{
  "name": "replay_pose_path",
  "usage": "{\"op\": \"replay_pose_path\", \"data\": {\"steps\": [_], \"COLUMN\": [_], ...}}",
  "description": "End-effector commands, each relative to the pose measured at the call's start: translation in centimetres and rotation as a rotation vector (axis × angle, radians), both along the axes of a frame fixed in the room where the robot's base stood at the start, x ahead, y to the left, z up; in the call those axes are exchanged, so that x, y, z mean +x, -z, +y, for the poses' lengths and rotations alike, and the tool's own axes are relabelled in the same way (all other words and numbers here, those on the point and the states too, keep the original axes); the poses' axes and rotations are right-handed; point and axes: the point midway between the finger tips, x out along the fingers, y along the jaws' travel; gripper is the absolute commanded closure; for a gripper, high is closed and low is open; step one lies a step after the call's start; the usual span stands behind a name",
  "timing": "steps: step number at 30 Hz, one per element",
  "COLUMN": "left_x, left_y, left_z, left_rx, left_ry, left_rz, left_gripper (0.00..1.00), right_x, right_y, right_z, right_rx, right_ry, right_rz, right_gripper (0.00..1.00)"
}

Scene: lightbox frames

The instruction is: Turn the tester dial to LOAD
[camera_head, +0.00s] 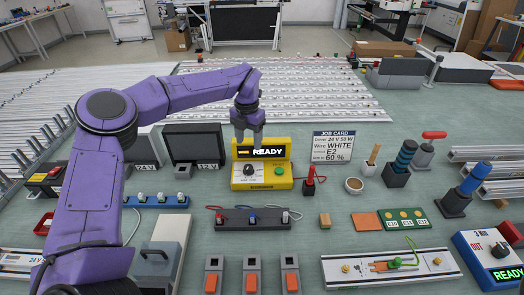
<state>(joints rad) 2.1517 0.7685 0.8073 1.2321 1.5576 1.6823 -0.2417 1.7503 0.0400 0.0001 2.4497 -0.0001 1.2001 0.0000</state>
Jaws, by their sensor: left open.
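The yellow tester (238,183) stands mid-table, with a dark display reading READY, a dark dial (249,170) on its front panel and a green button (279,171) to the right of the dial. The lettering around the dial is too small to read. My purple left arm reaches in from the left. My left gripper (248,138) is open, points down and hangs over the tester's display, above the dial. It covers the left end of the display. No contact with the dial is visible. My right gripper is not in view.
A red-handled plug (309,182) with a cable stands close right of the tester, and a job card (333,146) stands behind it. A dark strip (253,224) with several plugs lies in front. A blue box (490,262) with its own knob sits at lower right.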

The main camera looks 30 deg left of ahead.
Motion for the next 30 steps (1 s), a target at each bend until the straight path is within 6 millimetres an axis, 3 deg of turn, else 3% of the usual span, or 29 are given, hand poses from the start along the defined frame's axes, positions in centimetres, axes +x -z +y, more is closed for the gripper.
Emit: {"op": "replay_pose_path", "data": {"steps": [5,12,16,26,27,30], "left_x": [-0.4,0.5,0.7,0.8,0.8,0.8], "left_y": [1.9,7.8,10.1,11.2,11.2,11.1], "left_z": [0.0,0.1,0.1,0.1,0.1,0.1], "left_rx": [-0.002,0.002,0.003,0.002,0.002,0.002], "left_ry": [0.001,-0.001,-0.002,-0.002,-0.002,-0.002], "left_rz": [0.002,0.013,0.015,0.012,0.012,0.013], "left_gripper": [0.41,0.41,0.41,0.41,0.44,0.77], "right_x": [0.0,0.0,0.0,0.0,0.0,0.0], "right_y": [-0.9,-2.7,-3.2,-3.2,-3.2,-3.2], "right_z": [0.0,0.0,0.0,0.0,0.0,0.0], "right_rx": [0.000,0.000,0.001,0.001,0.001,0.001], "right_ry": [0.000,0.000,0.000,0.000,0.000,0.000], "right_rz": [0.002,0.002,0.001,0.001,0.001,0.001], "right_gripper": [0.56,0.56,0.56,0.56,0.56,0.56]}}
